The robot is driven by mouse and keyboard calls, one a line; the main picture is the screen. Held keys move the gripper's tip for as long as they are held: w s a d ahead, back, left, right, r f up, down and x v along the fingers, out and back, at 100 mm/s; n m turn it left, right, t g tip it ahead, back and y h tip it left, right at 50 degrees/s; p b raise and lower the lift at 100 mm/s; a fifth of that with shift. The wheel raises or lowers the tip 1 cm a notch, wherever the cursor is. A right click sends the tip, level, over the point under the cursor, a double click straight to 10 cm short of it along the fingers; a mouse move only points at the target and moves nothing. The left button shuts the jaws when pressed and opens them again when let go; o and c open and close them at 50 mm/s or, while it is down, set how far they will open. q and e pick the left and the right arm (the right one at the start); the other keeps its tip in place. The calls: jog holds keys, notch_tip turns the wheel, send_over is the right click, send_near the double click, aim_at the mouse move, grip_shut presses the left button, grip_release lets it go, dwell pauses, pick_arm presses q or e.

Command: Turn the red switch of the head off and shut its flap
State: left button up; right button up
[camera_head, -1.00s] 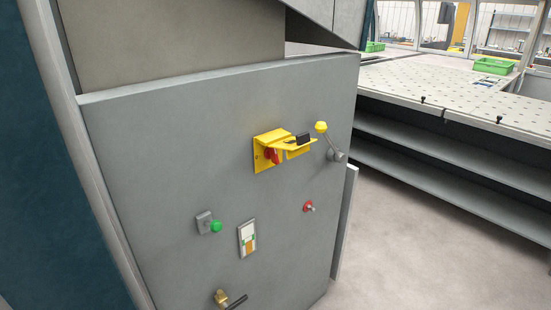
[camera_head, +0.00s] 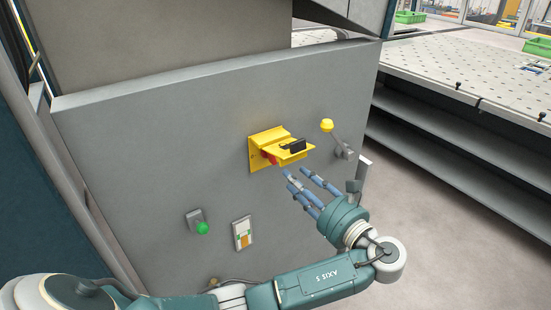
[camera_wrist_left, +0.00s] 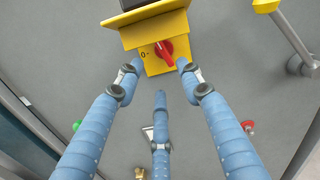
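The red switch (camera_wrist_left: 164,49) sits on a yellow plate on the grey panel. In the head view only a bit of its red (camera_head: 271,158) shows under the flap. The yellow flap (camera_head: 284,149), with a black handle (camera_head: 293,146), stands out from the panel above the switch, so it is open. My left gripper (camera_head: 300,177) is in front of the panel, just below and to the right of the switch. Its blue fingers are spread, with nothing between them; in the left wrist view (camera_wrist_left: 158,80) the switch lies just beyond the fingertips. My right gripper is not in view.
A lever with a yellow knob (camera_head: 327,125) sticks out right of the flap. A green button (camera_head: 202,228) and a small white-and-orange plate (camera_head: 243,233) are lower on the panel. A perforated table (camera_head: 470,65) stands at the right, with clear floor before it.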

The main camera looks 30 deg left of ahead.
aim_at(272, 158)
pick_arm(q)
jog(key=p+x, duration=0.3)
jog(key=x, duration=0.6)
jog(key=shift+w, duration=0.1)
jog(key=shift+w+a+f, duration=0.15)
jog(key=shift+w+a, duration=0.15)
jog(key=shift+a, duration=0.3)
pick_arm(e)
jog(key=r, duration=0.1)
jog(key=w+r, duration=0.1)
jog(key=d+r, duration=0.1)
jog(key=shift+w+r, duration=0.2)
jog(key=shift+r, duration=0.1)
pick_arm(q)
grip_shut()
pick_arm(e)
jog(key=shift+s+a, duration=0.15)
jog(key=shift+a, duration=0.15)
